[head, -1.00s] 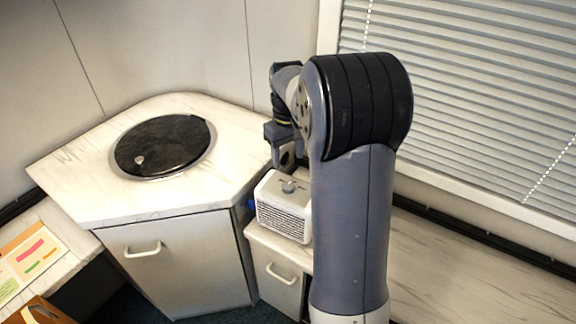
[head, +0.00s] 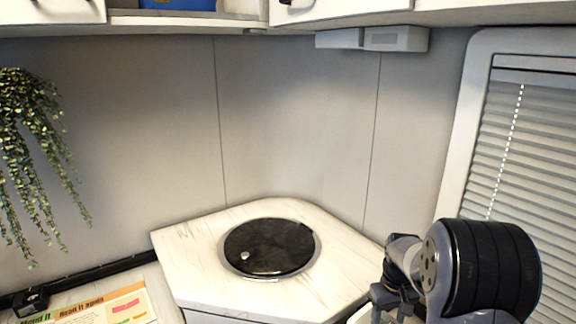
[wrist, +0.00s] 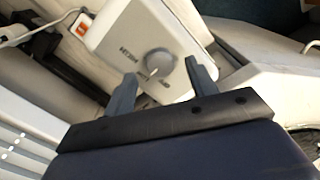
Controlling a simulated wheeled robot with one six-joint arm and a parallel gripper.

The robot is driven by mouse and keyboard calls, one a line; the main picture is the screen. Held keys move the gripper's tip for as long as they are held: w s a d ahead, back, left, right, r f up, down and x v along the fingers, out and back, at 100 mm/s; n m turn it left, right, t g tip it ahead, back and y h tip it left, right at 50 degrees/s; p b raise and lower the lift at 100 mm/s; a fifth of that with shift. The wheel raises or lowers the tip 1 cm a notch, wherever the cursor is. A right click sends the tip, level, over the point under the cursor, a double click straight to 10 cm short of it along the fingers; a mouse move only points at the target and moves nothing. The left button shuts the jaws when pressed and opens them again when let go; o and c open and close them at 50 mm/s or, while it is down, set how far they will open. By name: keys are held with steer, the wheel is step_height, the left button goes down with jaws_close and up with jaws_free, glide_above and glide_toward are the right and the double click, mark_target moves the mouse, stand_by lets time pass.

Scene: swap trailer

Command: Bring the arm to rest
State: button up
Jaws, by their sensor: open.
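My gripper (wrist: 161,85) shows in the wrist view with its two fingers spread apart and nothing between them. Past the fingertips is a white box-shaped device with a round grey knob (wrist: 158,63). I cannot tell from this view how far the fingertips are from it.
A corner counter (head: 190,258) with a round black lid (head: 270,247) is left of my arm. Blinds (head: 540,150) cover the window at right. Cabinets (head: 340,8) run overhead, and a trailing plant (head: 35,130) hangs at left. A power strip (wrist: 82,24) lies near the device.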

step_height(320, 180, down, 2)
steer(key=shift+f, duration=0.15)
stand_by(0.6)
